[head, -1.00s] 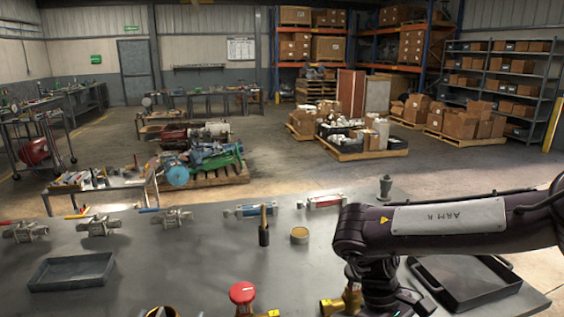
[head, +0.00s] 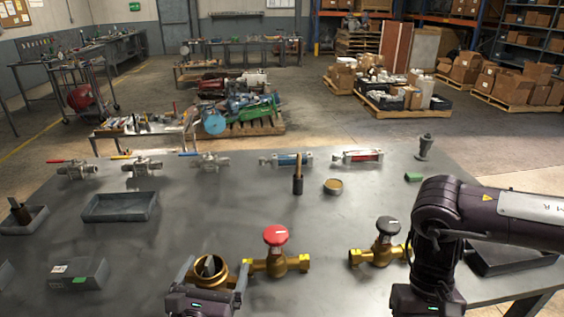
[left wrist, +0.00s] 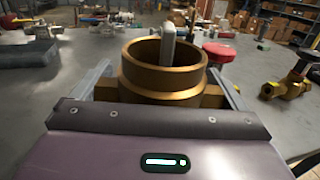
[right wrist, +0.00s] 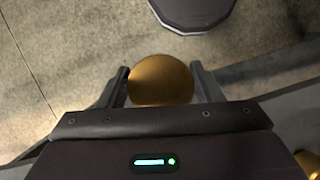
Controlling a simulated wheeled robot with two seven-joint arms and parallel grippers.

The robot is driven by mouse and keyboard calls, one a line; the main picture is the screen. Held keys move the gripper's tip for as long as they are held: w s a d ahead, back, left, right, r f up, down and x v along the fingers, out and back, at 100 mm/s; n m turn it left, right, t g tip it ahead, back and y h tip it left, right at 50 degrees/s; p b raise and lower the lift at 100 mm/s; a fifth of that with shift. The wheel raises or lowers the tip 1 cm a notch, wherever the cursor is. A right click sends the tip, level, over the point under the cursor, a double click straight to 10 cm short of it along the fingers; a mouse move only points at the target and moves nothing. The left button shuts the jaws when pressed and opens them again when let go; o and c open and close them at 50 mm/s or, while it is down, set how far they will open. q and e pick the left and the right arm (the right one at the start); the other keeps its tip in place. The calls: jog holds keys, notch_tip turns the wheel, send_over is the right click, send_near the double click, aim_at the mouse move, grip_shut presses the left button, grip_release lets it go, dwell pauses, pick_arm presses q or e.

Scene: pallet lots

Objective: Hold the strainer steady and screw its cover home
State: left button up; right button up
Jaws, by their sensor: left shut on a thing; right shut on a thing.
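The brass strainer (head: 212,272) is at the bottom of the head view, its round opening facing up. It fills the middle of the left wrist view (left wrist: 165,82), where a grey post stands up in or just behind the opening; I cannot tell which. My left gripper (left wrist: 165,95) is shut on the strainer, one finger on each side. My right gripper (right wrist: 160,88) is shut on a rounded brass piece (right wrist: 160,78), seemingly the cover, apart from the strainer. In the head view only the right gripper's housing shows, at the bottom right; its fingers are out of frame.
A red-handled brass valve (head: 276,262) stands close right of the strainer, and a black-handled one (head: 378,254) farther right. A grey tray (head: 120,207), a grey box (head: 75,274) and a dark tray (head: 510,258) lie around. The mid-table (head: 230,215) is mostly clear.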

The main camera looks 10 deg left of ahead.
pick_arm(q)
jog(key=shift+r, duration=0.1)
jog(key=s+d+f+m+g+h, duration=0.2)
jog(key=d+m+g+h, duration=0.2)
jog(key=d+m+h, duration=0.4)
jog(key=d+h, duration=0.3)
jog(key=d, duration=0.3)
jog(key=shift+h, duration=0.3)
jog(key=shift+f, duration=0.1)
